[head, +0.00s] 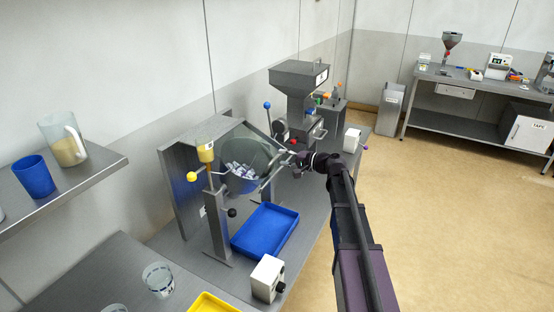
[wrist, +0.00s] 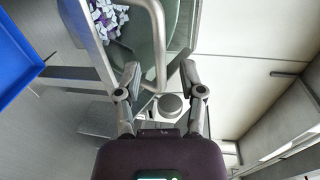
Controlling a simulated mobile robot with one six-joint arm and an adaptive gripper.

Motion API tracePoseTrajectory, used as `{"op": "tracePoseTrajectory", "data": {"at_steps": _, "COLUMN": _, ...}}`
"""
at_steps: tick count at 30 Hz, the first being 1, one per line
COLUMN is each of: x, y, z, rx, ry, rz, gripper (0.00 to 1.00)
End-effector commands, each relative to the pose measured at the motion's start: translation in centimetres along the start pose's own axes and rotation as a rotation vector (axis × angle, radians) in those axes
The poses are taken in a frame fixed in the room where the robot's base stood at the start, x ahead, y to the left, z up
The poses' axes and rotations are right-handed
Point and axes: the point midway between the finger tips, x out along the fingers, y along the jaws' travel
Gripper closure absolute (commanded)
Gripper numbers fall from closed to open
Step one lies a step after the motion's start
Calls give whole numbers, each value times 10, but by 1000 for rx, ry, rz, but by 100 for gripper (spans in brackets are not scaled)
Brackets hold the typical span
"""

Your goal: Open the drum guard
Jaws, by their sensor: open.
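The drum guard (head: 258,142) is a greenish see-through cover at the front of the grey dryer hood, over a drum (head: 240,185) holding small white and blue pieces. The guard also shows in the wrist view (wrist: 178,28), with a bent metal bar handle (wrist: 159,45) in front of it. My gripper (head: 287,153) is at the right side of the guard. In the wrist view my gripper (wrist: 159,70) has its two fingers spread, one on each side of the handle bar's lower end. I see gaps between bar and fingers. The guard looks closed over the drum, though its exact angle is hard to tell.
A blue tray (head: 265,231) lies on the bench below the drum. A yellow-knobbed post (head: 206,155) stands left of the drum, a white box (head: 267,278) in front. A grey hopper machine (head: 298,82) stands behind my gripper. The floor at right is clear.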

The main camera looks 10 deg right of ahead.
Motion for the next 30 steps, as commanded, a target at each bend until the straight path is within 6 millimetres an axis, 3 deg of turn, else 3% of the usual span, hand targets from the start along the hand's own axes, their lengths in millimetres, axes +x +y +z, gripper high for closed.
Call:
{"op": "tracePoseTrajectory", "data": {"at_steps": 3, "x": 16, "y": 1, "z": -1, "rx": -1, "ry": -1, "rz": 0, "gripper": 49}}
{"op": "tracePoseTrajectory", "data": {"at_steps": 9, "x": 28, "y": 0, "z": 0, "rx": -1, "ry": -1, "rz": 0, "gripper": 49}}
{"op": "tracePoseTrajectory", "data": {"at_steps": 20, "x": 30, "y": 0, "z": 0, "rx": 0, "ry": 0, "rz": 0, "gripper": 49}}
{"op": "tracePoseTrajectory", "data": {"at_steps": 25, "x": 30, "y": 0, "z": 0, "rx": 0, "ry": 0, "rz": 0, "gripper": 96}}
{"op": "tracePoseTrajectory", "data": {"at_steps": 30, "x": 30, "y": 0, "z": 0, "rx": -1, "ry": 0, "rz": 0, "gripper": 100}}
